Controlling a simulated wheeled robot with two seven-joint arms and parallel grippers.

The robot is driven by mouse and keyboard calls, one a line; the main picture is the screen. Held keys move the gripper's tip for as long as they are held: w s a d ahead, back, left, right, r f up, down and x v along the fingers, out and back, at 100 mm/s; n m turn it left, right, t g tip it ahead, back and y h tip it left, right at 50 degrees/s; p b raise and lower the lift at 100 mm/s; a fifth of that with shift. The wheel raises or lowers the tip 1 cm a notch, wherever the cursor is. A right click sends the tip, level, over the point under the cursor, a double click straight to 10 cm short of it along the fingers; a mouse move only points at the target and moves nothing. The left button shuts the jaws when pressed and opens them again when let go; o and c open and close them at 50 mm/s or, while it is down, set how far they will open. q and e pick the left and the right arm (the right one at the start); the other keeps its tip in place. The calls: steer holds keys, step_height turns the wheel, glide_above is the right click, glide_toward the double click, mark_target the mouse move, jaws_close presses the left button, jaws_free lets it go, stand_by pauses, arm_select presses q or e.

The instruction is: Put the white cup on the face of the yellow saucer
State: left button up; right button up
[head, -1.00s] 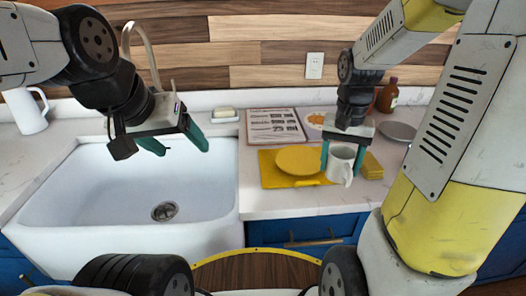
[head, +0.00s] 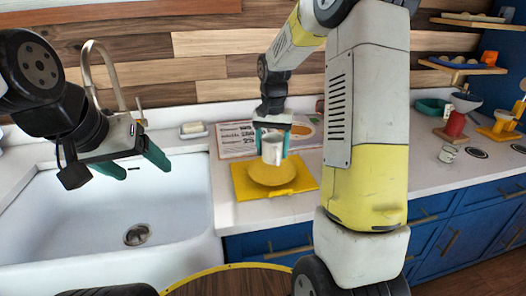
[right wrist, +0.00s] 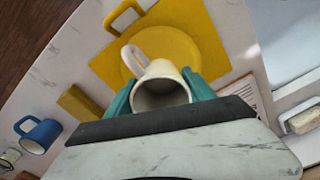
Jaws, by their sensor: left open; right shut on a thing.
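The white cup (head: 272,152) is held between the teal fingers of my right gripper (head: 271,143), which is shut on it. In the head view the cup shows above the far part of the yellow saucer (head: 270,176). The saucer lies on a yellow board (head: 246,189) with a handle. The right wrist view shows the cup (right wrist: 160,84) with its mouth towards the camera and its handle over the saucer (right wrist: 186,45). I cannot tell the exact gap between cup and saucer. My left gripper (head: 140,160) is open and empty above the sink.
The white sink (head: 100,215) and tap (head: 104,72) are at the left. A printed sheet (head: 235,137) lies behind the board. A soap dish (head: 194,131) sits by the wall. A blue mug (right wrist: 40,135) shows in the right wrist view. My right arm hides part of the counter.

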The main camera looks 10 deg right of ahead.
steer(key=shift+w+f, duration=0.1)
steer(key=shift+f, duration=1.65)
steer(key=shift+f, duration=0.15)
steer(key=o, duration=1.6)
steer(key=shift+c, duration=0.2)
step_height(320, 180, up, 12)
steer(key=n+t+y, duration=0.1)
steer(key=n+t, duration=0.1)
steer(key=t, duration=0.1)
glide_toward(272, 157)
steer(key=s+r, duration=0.6)
steer(key=r, duration=0.1)
steer(key=s+a+f+n+t+y, duration=0.1)
steer(key=s+a+n+t, duration=0.1)
steer(key=s, duration=1)
steer(key=shift+s+n+t, duration=0.2)
steer(key=shift+n+t, duration=0.2)
steer(key=shift+t, duration=0.2)
